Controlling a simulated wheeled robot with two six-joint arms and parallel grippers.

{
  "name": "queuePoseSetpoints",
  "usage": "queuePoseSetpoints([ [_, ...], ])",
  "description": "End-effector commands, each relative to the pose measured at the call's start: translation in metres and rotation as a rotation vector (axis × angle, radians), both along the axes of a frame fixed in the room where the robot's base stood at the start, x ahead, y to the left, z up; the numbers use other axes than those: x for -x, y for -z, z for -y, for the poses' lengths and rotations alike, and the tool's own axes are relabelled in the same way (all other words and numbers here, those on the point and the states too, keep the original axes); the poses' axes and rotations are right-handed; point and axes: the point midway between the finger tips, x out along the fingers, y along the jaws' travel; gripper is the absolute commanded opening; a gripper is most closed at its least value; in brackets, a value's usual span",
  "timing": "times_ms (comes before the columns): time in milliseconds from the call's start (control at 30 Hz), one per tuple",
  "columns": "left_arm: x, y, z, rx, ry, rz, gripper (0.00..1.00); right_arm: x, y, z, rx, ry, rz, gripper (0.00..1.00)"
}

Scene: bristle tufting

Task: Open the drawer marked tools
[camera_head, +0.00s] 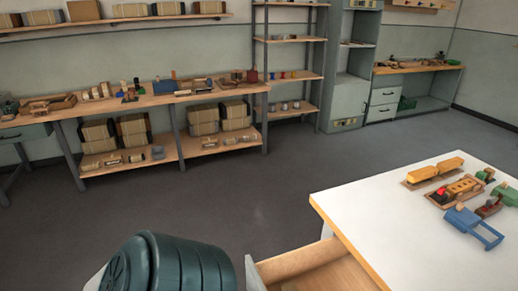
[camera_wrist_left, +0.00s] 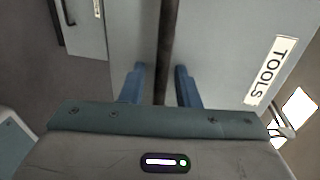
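My left gripper (camera_wrist_left: 160,86) has two blue fingers, spread apart on either side of a dark bar-like handle (camera_wrist_left: 165,35) in the left wrist view. Slim gaps show between the handle and the fingers. The handle runs along a pale grey drawer front (camera_wrist_left: 225,50) with a white label reading TOOLS (camera_wrist_left: 269,71). In the head view a drawer (camera_head: 300,262) with a wooden interior stands out from under the white-topped table (camera_head: 400,245); its label is out of sight. My left gripper is hidden in the head view. My right gripper is not in view.
Another panel with a dark handle and label (camera_wrist_left: 98,8) lies farther off in the left wrist view. Yellow, blue and green items, including a blue one (camera_head: 470,226), sit on the table. A workbench (camera_head: 150,101) and shelving line the far wall; the floor between is clear.

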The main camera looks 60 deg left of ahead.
Motion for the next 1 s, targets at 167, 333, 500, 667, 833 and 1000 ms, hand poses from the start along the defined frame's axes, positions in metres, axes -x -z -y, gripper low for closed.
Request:
queuePoseSetpoints([
  [167,0.007,-0.001,0.000,0.000,0.000,-0.001,0.29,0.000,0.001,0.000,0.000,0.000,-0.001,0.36],
  [333,0.034,-0.005,-0.002,0.000,0.001,-0.003,0.29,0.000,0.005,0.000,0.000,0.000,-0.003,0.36],
  [500,0.069,-0.012,-0.006,-0.001,0.001,-0.004,0.29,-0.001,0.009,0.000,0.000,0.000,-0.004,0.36],
  [667,0.093,-0.018,-0.007,0.001,0.000,-0.001,0.29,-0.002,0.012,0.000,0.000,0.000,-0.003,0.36],
  [833,0.104,-0.021,-0.009,0.001,0.000,0.000,0.29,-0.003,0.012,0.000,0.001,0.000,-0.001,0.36],
  [1000,0.106,-0.022,-0.009,0.000,0.000,0.001,0.29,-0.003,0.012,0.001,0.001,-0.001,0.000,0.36],
])
